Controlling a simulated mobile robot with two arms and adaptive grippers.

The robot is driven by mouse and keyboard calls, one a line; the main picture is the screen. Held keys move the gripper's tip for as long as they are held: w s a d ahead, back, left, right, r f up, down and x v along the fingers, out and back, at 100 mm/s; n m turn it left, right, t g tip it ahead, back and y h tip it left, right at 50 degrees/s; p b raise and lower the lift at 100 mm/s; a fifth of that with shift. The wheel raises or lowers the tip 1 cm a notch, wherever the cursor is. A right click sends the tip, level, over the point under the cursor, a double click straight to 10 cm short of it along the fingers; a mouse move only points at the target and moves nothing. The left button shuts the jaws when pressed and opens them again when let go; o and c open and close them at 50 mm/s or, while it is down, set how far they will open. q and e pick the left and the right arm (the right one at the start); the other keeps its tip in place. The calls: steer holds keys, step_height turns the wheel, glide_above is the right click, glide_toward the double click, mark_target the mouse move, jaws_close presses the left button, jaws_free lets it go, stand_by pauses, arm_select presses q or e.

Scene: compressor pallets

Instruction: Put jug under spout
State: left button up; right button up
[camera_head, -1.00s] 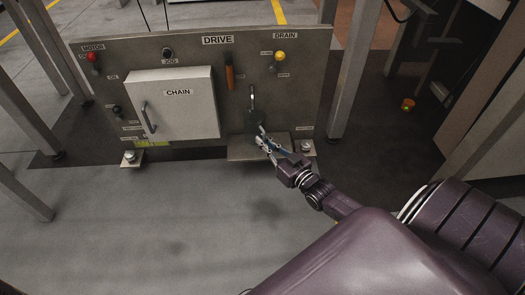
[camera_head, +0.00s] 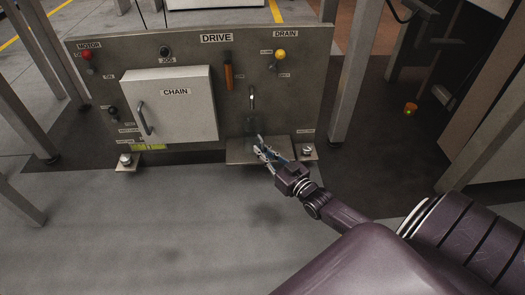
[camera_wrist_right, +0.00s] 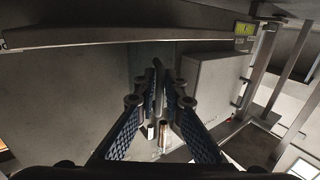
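A clear, hard-to-see jug (camera_head: 251,124) stands upright on the small ledge plate (camera_head: 236,153) at the foot of the panel. It is below the spout (camera_head: 252,98). My right gripper (camera_head: 261,147) is in front of the jug, low over the ledge. In the right wrist view its fingers (camera_wrist_right: 158,78) reach toward the see-through jug (camera_wrist_right: 139,62), with a narrow gap between them. A thin dark upright part, perhaps the handle, shows between the tips; contact cannot be told. My left gripper is not in view.
The panel (camera_head: 110,62) carries a red knob (camera_head: 87,56), a yellow knob (camera_head: 280,55), an orange lever (camera_head: 228,75) and a CHAIN box (camera_head: 172,112). Metal posts (camera_head: 350,75) stand at the sides. The floor in front (camera_head: 150,225) is clear.

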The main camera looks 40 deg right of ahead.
steer(key=shift+o, duration=1.3)
